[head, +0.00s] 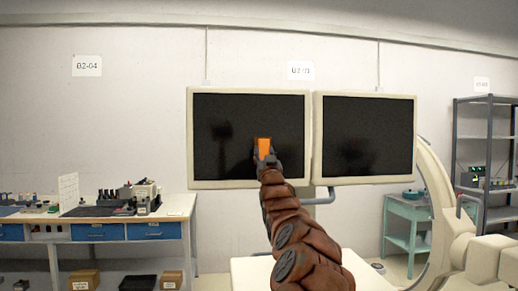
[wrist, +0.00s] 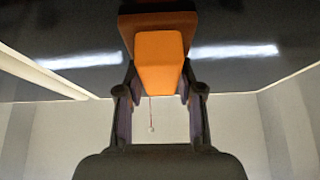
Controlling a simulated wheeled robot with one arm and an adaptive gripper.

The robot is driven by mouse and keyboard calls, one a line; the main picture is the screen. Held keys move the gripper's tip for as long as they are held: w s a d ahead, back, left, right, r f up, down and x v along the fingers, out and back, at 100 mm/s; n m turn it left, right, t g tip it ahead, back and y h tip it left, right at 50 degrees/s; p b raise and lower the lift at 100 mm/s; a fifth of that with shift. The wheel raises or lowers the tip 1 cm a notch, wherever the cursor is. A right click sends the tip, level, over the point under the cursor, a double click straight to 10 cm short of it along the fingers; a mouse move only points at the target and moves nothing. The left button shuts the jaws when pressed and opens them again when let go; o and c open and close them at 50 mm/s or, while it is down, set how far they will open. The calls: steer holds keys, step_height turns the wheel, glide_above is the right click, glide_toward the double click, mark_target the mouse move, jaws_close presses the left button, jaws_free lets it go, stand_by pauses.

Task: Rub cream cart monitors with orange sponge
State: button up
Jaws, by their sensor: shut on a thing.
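Two black-screened monitors with cream frames hang side by side, the left monitor (head: 225,115) and the right monitor (head: 365,135). My gripper (head: 264,152) is in front of the left monitor's screen, right of its middle. It is shut on an orange sponge (head: 264,146). In the wrist view the sponge (wrist: 160,62) sits between the two fingers of my gripper (wrist: 158,95), its far end against or very near the dark screen (wrist: 55,85), with a darker reflection above it. I cannot tell whether they touch. My arm hides the left monitor's lower right edge.
A workbench (head: 180,208) with blue drawers and small equipment stands at the left. A teal side table (head: 408,210), a large cream curved machine arm (head: 436,185) and a grey shelf rack (head: 487,150) are at the right. A pale surface (head: 250,272) lies below the monitors.

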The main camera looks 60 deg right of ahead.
steer(key=shift+s+d+p, duration=0.3)
steer(key=shift+s+d, duration=0.1)
steer(key=shift+s, duration=0.1)
steer(key=shift+s+d+r+p, duration=0.1)
steer(key=shift+s+d+p, duration=0.7)
steer(key=shift+s+p, duration=0.4)
steer(key=shift+s+d+p, duration=0.2)
steer(key=shift+p, duration=0.1)
steer(key=shift+a, duration=0.1)
steer(key=shift+s+a+f+b, duration=0.1)
steer(key=shift+s+f+b, duration=0.1)
steer(key=shift+b, duration=0.2)
steer(key=shift+s+a+b, duration=0.85)
steer(key=shift+a+b, duration=0.25)
steer(key=shift+b, duration=0.05)
steer(key=shift+s+a+b, duration=0.8)
steer(key=shift+a+b, duration=0.3)
